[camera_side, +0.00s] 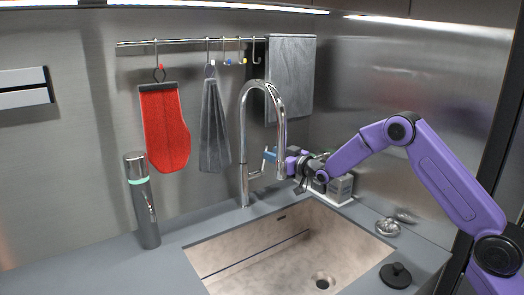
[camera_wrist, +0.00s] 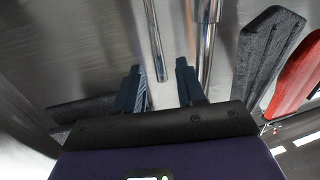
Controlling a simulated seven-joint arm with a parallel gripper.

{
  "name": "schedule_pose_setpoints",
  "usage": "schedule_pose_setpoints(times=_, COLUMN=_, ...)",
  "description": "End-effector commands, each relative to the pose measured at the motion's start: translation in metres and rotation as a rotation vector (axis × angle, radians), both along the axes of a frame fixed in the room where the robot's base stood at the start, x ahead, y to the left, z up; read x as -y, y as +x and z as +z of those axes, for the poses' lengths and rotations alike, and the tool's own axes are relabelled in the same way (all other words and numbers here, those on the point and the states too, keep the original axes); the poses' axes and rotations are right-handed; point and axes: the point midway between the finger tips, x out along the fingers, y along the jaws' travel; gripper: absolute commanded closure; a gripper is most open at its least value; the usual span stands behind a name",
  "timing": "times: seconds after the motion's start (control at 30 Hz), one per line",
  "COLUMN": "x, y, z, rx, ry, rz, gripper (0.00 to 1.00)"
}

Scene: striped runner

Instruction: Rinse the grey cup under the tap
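The chrome tap (camera_side: 243,130) stands behind the sink, its high curved spout over the basin; no running water can be made out. My gripper (camera_side: 269,155) is beside the tap, at its right, level with the small side lever. In the wrist view, my gripper (camera_wrist: 159,68) has its two blue-grey fingers apart. A thin metal rod, seemingly the tap lever (camera_wrist: 155,40), appears between the fingertips; contact cannot be told. The tap's upright (camera_wrist: 206,50) is just right of the fingers. I cannot make out a grey cup in either view.
The beige sink (camera_side: 235,268) is empty apart from its drain. A white tray with grey blocks (camera_side: 340,188) is by the right wall. A metal flask (camera_side: 143,205) stands left. A red mitt (camera_side: 165,128) and grey cloths hang behind. A black stopper (camera_side: 396,275) lies front right.

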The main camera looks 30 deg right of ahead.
Motion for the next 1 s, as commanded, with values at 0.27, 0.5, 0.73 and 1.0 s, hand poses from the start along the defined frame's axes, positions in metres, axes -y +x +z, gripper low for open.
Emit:
schedule_pose_setpoints(times=0.27, x=-0.006, y=0.032, z=-0.001, rx=0.0, ry=0.0, rz=0.0, gripper=0.61)
schedule_pose_setpoints(times=0.5, x=-0.01, y=0.052, z=0.0, rx=0.0, ry=0.0, rz=0.0, gripper=0.61)
schedule_pose_setpoints(times=0.73, x=-0.011, y=0.06, z=0.0, rx=0.0, ry=0.0, rz=-0.001, gripper=0.61)
schedule_pose_setpoints(times=1.0, x=-0.011, y=0.06, z=0.0, rx=0.0, ry=0.0, rz=-0.001, gripper=0.61)
